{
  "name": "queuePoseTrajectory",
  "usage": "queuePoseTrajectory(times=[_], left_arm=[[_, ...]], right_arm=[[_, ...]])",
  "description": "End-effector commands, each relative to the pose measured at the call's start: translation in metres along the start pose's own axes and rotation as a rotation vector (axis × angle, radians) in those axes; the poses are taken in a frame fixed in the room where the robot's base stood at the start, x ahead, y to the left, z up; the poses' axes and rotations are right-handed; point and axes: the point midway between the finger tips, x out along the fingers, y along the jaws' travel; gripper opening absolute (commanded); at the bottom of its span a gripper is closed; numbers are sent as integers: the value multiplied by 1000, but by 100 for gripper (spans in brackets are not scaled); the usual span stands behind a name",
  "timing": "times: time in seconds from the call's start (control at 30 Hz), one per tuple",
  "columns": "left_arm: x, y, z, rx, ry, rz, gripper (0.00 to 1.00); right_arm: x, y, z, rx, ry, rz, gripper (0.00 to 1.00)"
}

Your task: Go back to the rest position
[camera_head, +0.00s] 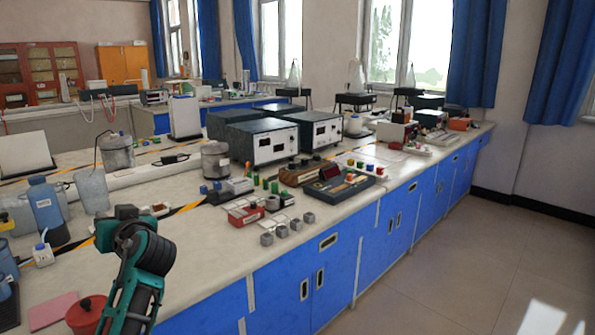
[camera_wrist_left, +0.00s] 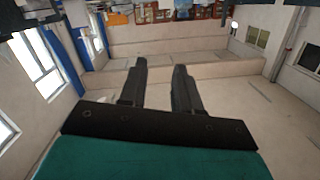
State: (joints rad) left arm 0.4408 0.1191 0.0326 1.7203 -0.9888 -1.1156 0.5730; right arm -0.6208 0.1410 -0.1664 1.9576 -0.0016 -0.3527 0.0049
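My left gripper (camera_wrist_left: 160,68) shows in the left wrist view, with two dark fingers apart and nothing between them. The fingers point into open room space and touch nothing. In the head view, my left arm, teal and black, is folded up at the lower left, in front of the lab bench (camera_head: 205,245). Its fingertips cannot be made out there. My right gripper is in neither view.
A red lidded pot (camera_head: 86,314) and a pink pad (camera_head: 52,309) are close to my left arm. A blue bottle (camera_head: 47,212) stands behind them. Small grey blocks (camera_head: 281,231) and instruments (camera_head: 262,142) fill the bench. The floor (camera_head: 480,245) at right is clear.

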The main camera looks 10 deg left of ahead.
Motion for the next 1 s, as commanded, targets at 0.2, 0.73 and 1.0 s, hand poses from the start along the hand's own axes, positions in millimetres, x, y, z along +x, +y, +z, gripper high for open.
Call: queuePoseTrajectory(times=[0.2,0.73,1.0], left_arm=[[-53,57,121,212,-64,375,32],[-287,44,330,226,-264,1094,32],[-315,32,341,184,-290,1143,32]], right_arm=[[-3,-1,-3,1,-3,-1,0],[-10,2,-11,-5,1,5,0],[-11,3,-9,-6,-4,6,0]])
